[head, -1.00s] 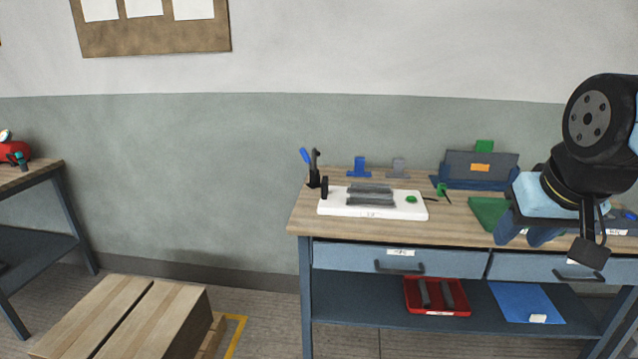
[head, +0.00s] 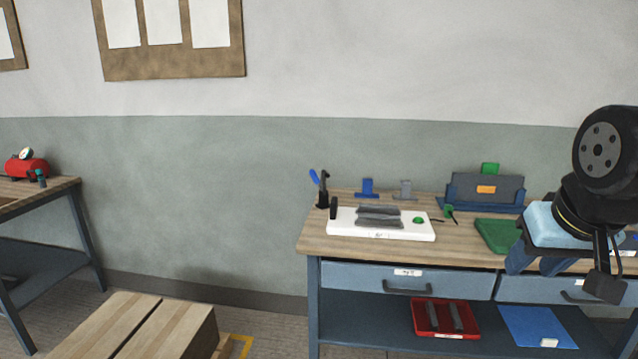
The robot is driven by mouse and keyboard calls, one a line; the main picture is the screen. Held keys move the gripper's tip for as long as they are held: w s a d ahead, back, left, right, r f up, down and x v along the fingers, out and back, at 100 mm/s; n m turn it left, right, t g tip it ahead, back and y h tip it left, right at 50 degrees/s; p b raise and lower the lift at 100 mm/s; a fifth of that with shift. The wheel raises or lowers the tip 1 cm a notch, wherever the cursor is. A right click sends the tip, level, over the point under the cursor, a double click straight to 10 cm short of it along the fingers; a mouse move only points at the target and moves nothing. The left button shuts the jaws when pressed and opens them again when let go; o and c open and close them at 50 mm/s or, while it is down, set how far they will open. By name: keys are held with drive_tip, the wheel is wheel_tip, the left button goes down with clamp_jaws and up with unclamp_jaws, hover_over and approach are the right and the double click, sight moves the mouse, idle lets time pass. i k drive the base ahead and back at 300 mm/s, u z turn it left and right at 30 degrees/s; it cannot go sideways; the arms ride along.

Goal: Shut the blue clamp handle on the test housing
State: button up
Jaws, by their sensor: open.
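The blue clamp handle (head: 314,177) slants up and to the left from a black clamp (head: 323,192) at the bench's back left corner. It stands raised, apart from the white plate. The white plate (head: 345,226) carries grey ribbed pieces (head: 379,216) and a green knob, with a black upright piece at its left end. I cannot tell for sure which part is the test housing. My gripper (head: 536,266) hangs at the right over the bench, its blue fingers apart and empty, far from the handle.
A blue stand (head: 367,189) and a grey stand (head: 405,190) are behind the plate. A wooden crate (head: 130,325) stands on the floor at front left.

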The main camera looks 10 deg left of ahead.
sight(314, 177)
drive_tip(key=k, duration=1)
drive_tip(key=u, duration=0.65)
drive_tip(key=i, duration=1.85)
drive_tip(key=z, duration=0.6)
